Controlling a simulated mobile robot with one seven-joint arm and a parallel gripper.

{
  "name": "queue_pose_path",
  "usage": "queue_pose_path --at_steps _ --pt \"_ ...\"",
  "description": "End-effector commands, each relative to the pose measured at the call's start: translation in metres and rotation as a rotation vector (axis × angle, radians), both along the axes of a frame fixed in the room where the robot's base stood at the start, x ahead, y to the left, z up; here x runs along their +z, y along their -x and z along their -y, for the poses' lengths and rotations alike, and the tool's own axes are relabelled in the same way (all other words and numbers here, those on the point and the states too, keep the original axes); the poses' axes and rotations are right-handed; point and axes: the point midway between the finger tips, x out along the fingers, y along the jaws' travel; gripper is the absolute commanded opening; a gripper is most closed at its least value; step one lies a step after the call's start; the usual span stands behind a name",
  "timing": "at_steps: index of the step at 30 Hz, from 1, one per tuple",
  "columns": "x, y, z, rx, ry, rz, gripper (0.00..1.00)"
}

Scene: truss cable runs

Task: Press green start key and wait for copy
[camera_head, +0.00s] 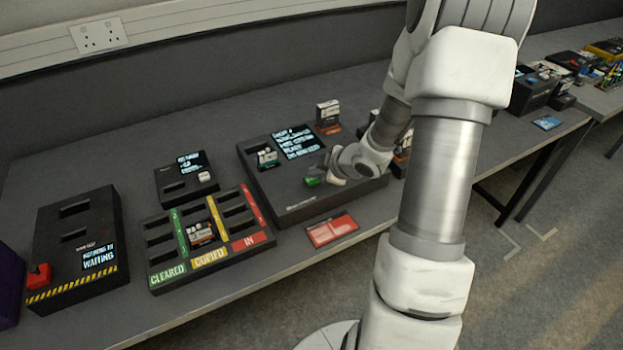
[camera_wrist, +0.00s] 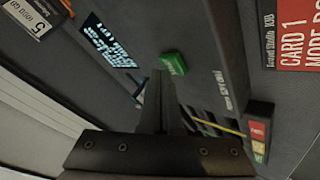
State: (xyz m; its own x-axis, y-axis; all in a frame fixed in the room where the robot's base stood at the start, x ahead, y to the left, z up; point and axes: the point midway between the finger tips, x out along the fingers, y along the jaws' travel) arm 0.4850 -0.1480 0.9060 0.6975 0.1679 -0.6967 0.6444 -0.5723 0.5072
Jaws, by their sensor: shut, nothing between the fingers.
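The green start key (camera_head: 312,181) sits on top of the black copier box (camera_head: 275,198) near its front middle. It also shows in the wrist view (camera_wrist: 172,63), just beyond my fingertips. My gripper (camera_head: 322,168) is shut and empty, close above and beside the key. In the wrist view my shut fingers (camera_wrist: 165,80) point at the key; I cannot tell whether they touch it. The copier's lit screen (camera_head: 296,141) shows several lines of text, too small to read surely. A card (camera_head: 267,157) stands in a slot left of the screen.
A black box with a red switch (camera_head: 39,276) is far left. A red card (camera_head: 331,231) lies in front of the copier.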

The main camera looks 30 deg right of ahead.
Motion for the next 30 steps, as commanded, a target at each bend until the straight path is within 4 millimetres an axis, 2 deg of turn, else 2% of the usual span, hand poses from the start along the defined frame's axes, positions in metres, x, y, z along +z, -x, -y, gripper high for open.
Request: queue_pose_path --at_steps 30 --pt "-0.01 0.0 0.0 0.001 0.0 -0.001 0.0"
